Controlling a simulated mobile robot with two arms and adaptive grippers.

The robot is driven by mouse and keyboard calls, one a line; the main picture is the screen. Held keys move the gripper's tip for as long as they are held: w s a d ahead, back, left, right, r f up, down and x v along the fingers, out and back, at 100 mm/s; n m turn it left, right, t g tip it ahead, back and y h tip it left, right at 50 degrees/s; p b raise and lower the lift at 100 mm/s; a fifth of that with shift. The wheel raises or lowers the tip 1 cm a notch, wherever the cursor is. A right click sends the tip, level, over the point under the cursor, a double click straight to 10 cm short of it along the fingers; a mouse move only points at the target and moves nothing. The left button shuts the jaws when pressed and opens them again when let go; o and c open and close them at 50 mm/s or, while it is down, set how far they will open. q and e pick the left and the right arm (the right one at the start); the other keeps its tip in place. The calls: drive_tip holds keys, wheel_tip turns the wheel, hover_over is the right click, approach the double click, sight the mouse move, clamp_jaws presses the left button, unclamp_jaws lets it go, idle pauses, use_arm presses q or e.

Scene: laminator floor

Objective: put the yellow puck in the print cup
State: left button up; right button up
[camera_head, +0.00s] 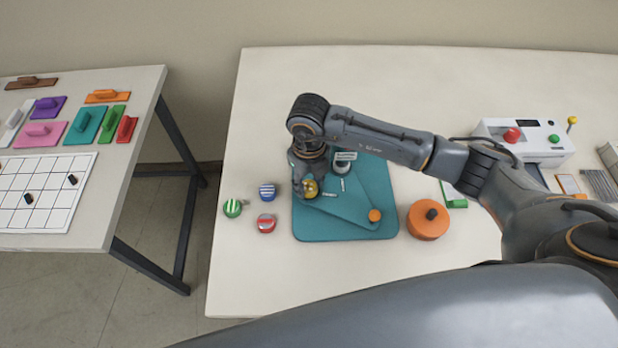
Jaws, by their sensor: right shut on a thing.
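The yellow puck (311,189) is at the fingers of my right gripper (305,188), low over the left part of the teal mat (340,230). The gripper is shut on it and hides part of it; I cannot tell whether the puck touches the mat. A small grey cup with a pale label (344,161) stands at the back of the mat, just right of the gripper and partly behind my arm. It looks like the print cup, but its label is too small to read. My left gripper is not in view.
Green (232,208), blue (267,191) and red (266,223) striped pucks lie left of the mat. An orange piece (375,215) is on the mat; an orange round container (428,220) stands right of it. A white machine (525,140) is at right. The front-left tabletop is clear.

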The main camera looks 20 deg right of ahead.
sight(309, 186)
drive_tip(key=shift+f, duration=0.25)
drive_tip(key=o, duration=1.1)
drive_tip(key=shift+r, duration=0.1)
drive_tip(key=shift+r, duration=0.2)
drive_tip(key=shift+r+b, duration=1.7)
drive_tip(key=shift+r, duration=4.15)
